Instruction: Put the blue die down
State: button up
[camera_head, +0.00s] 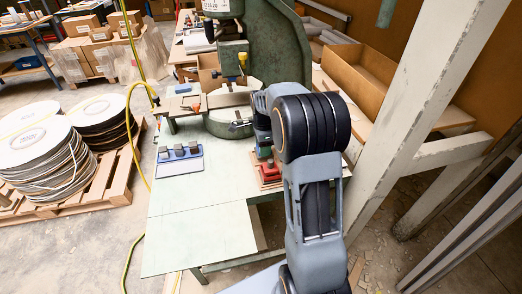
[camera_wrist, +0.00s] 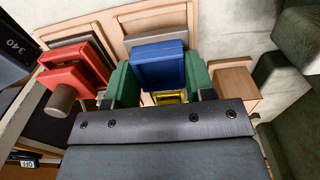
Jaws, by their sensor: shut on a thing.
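The blue die (camera_wrist: 158,66) is between the two green fingers of my gripper (camera_wrist: 160,78) in the wrist view, and the gripper is shut on it. It is at the middle of a light wooden rack (camera_wrist: 155,13) with dividers. Whether the die touches the rack floor cannot be told. A yellow piece (camera_wrist: 171,97) shows just below the die. Part of the rack (camera_head: 270,184) shows left of my arm there.
A red die (camera_wrist: 75,76) with a grey knob stands left of my gripper; it also shows in the head view (camera_head: 267,172). A wooden block (camera_wrist: 234,82) is at the right. The green press (camera_head: 272,45) stands behind.

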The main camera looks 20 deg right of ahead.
jog(key=shift+f, duration=0.85)
jog(key=shift+f, duration=0.15)
jog(key=o, duration=1.2)
notch_tip(320, 180, up, 11)
jog(key=p, duration=0.1)
jog(key=s+a+f+n+t, duration=0.1)
jog(key=s+a+n, duration=0.4)
jog(key=s+n, duration=0.5)
jog(key=s+a+n+t, duration=0.2)
jog(key=s+a+n, duration=0.4)
jog(key=s+n, duration=0.4)
jog(key=shift+s+a+f, duration=0.2)
jog(key=shift+s+f, duration=0.05)
jog(key=shift+f, duration=0.1)
